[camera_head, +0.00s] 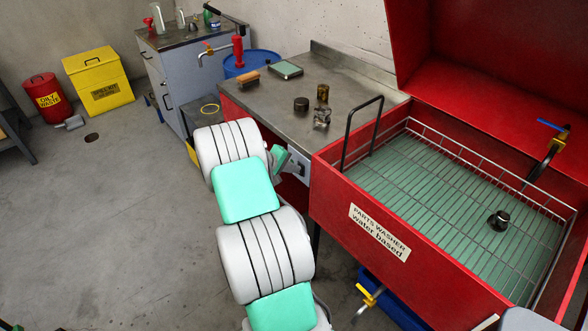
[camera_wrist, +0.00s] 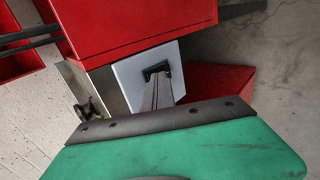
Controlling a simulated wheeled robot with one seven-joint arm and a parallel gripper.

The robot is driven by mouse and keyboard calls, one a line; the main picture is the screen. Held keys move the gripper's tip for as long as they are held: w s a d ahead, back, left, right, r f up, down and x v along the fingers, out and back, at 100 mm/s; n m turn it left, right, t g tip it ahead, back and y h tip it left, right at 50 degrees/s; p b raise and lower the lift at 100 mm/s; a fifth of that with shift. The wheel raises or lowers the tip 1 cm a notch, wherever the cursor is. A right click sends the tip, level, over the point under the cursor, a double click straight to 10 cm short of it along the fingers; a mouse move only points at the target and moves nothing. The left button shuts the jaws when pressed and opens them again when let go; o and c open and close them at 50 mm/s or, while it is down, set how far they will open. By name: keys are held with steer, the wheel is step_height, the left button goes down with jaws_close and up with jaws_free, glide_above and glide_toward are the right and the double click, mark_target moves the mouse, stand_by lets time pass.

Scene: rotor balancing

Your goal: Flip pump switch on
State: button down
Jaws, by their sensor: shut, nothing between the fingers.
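The pump switch shows in the wrist view as a dark part (camera_wrist: 152,69) on a pale plate (camera_wrist: 128,80). In the head view the pale switch plate (camera_head: 303,158) is on the front side beneath the metal worktop, left of the parts washer. My gripper (camera_wrist: 158,79) is shut and empty, its fingers pointing at the switch and overlapping its lower part. Whether the fingertips touch it cannot be told. In the head view my gripper (camera_head: 294,168) is at the plate, and my arm and the fingers partly hide it. The switch's position cannot be read.
The red parts washer (camera_head: 340,205) stands right of the switch with its lid raised; a small dark part (camera_head: 499,220) lies in its basket. The metal worktop (camera_head: 335,85) holds a brush (camera_head: 248,78), a tray (camera_head: 286,69) and small parts.

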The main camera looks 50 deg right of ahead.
steer(key=a+f+v, duration=0.1)
steer(key=v, duration=1.2)
steer(key=shift+w+a, duration=0.15)
